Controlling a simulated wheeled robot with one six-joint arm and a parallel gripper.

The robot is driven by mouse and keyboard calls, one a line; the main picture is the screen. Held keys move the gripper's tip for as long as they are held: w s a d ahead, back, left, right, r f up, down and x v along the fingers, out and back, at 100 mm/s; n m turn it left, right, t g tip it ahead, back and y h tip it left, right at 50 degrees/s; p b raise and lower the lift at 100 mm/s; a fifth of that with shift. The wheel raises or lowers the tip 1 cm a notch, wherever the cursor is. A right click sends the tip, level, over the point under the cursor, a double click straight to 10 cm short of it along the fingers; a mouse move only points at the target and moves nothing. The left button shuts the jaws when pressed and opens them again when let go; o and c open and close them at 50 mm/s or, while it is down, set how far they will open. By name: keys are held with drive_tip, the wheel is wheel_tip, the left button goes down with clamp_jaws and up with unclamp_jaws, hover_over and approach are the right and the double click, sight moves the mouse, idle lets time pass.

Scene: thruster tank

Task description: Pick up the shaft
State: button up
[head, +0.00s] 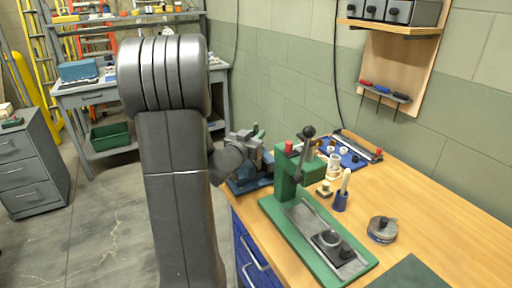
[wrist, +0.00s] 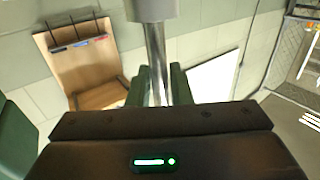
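In the wrist view a shiny silver shaft (wrist: 156,60) runs down the picture between the two dark green fingers of my gripper (wrist: 158,85). The fingers lie close against both its sides, with no clear gap. A thicker grey cylinder (wrist: 150,8) is at its upper picture end. In the head view my gripper (head: 256,140) is above the blue vise (head: 252,184) at the bench's left edge. The shaft cannot be made out there; my arm and gripper cover that spot.
A green press (head: 282,190) stands close to the right of my gripper. A blue holder (head: 340,202), a round tin (head: 382,230) and a blue tray (head: 345,156) are on the wooden bench (head: 440,215). A tool rack (head: 386,91) hangs on the wall. The right bench is mostly clear.

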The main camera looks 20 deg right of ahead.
clamp_jaws()
wheel_tip(320, 180, up, 10)
drive_tip(key=shift+r+p, duration=0.1)
drive_tip(key=shift+p, duration=1)
wheel_tip(320, 180, up, 10)
drive_tip(key=p, duration=1)
